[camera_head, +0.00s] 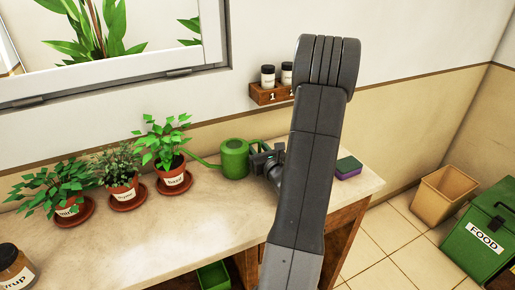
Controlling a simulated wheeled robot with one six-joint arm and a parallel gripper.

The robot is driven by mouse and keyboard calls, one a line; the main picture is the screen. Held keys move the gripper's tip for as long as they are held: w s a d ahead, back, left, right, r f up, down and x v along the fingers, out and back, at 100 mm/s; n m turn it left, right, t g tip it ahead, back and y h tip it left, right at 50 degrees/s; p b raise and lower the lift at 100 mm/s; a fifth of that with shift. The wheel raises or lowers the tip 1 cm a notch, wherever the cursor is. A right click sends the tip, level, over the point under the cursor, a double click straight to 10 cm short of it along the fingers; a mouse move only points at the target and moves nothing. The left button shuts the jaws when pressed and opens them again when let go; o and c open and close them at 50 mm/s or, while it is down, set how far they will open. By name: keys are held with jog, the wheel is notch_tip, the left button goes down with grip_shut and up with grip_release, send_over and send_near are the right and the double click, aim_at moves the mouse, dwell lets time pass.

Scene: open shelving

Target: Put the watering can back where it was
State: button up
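A green watering can (234,160) stands upright on the pale counter (190,222), near the wall, with its spout pointing left toward the basil pot (174,178). My gripper (263,161) is at the can's right side, seeming to touch or nearly touch it. My arm comes up from the bottom and covers part of the counter. The can's handle side is hidden by the gripper, so I cannot tell whether the fingers are shut on it.
Two more potted herbs, a thyme pot (123,192) and a leafy pot (68,210), stand on saucers to the left. A jar (17,265) is at lower left. A sponge (348,167) lies right of my arm. A small wall shelf (270,95) holds jars.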

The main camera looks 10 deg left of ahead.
jog(key=b+v, duration=0.2)
jog(key=v, duration=1)
jog(key=p+x, duration=0.1)
jog(key=x, duration=1.1)
jog(key=shift+w+f, duration=0.1)
jog(key=shift+f, duration=0.05)
jog(key=shift+r+p, duration=0.45)
jog(key=shift+r, duration=0.85)
